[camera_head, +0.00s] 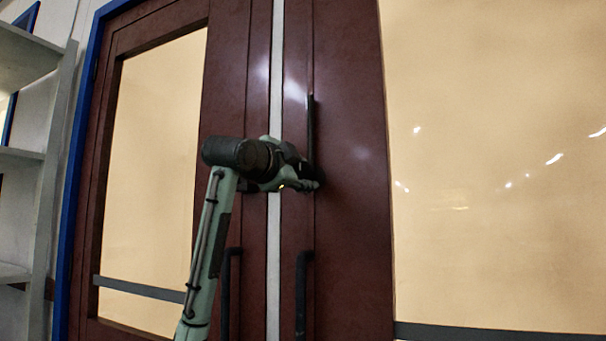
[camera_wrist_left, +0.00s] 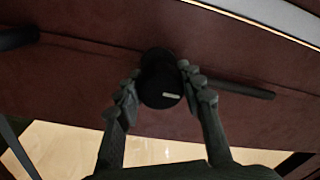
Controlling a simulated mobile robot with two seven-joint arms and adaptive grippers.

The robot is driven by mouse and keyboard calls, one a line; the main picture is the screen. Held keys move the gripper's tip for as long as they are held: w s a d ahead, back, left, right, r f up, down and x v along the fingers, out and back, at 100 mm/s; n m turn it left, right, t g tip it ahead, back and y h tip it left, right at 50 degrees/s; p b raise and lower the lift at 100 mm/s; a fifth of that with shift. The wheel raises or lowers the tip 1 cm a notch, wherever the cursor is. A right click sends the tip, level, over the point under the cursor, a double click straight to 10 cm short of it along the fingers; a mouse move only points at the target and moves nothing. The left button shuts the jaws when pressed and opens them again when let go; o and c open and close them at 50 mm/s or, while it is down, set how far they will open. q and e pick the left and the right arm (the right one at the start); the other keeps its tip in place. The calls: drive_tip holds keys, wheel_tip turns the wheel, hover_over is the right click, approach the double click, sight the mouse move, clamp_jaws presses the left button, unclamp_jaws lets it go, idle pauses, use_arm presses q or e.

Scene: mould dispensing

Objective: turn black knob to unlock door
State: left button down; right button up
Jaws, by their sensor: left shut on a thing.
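The black knob (camera_wrist_left: 160,80) is round with a short pale mark on its face, and it sits on the dark red door (camera_head: 348,130). In the left wrist view it lies between the two fingers of my left gripper (camera_wrist_left: 160,92), which is shut on it. In the head view my left gripper (camera_head: 308,184) reaches the right-hand door leaf, and the knob is hidden behind its fingers. My right gripper is in neither view.
A dark upright bar (camera_head: 311,130) stands on the door just above my left gripper. Two dark pull handles (camera_head: 303,290) hang below, one on each leaf. A pale strip (camera_head: 275,100) runs between the leaves. Grey shelves (camera_head: 30,155) stand at the far left.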

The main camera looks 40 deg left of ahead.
use_arm(q)
drive_tip(key=c, duration=0.9)
unclamp_jaws()
drive_tip(key=v, duration=1.2)
drive_tip(key=shift+d, duration=0.1)
